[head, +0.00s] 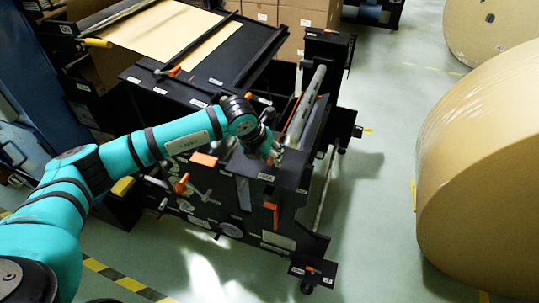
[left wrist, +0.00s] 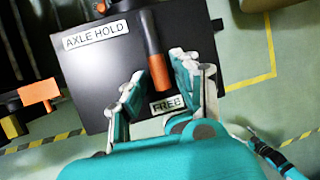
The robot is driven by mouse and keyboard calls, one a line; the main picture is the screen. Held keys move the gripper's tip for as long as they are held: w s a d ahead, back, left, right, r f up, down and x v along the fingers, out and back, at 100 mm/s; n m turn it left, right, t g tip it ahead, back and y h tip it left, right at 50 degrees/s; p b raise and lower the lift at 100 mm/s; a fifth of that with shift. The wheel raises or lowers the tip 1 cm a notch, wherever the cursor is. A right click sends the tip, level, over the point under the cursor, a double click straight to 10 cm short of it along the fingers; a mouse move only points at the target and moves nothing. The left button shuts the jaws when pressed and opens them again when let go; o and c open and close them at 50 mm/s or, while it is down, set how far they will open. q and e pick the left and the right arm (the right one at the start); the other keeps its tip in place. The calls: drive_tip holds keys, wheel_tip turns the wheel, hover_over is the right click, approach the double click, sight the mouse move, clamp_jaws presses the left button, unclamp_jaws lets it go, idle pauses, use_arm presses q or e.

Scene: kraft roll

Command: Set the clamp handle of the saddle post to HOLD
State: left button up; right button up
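A black plate on the machine carries the labels AXLE HOLD (left wrist: 96,36) and FREE (left wrist: 167,104) in the left wrist view. The clamp handle (left wrist: 158,72), a dark rod with an orange grip, lies across this plate. Its orange end points toward the FREE label. My left gripper (left wrist: 157,80) is open, with one finger on each side of the orange grip; firm contact does not show. In the head view my left gripper (head: 273,155) is at the machine's near top edge, and the handle is hardly visible there. A teal and dark part at the lower right of the wrist view may be my right arm.
The black machine frame (head: 265,178) has several other orange handles and a long metal roller (head: 306,105). A kraft sheet (head: 165,35) lies on its top at the back. Large kraft rolls (head: 480,170) stand at the right, with clear floor (head: 375,200) between.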

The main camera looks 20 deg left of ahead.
use_arm(q)
clamp_jaws()
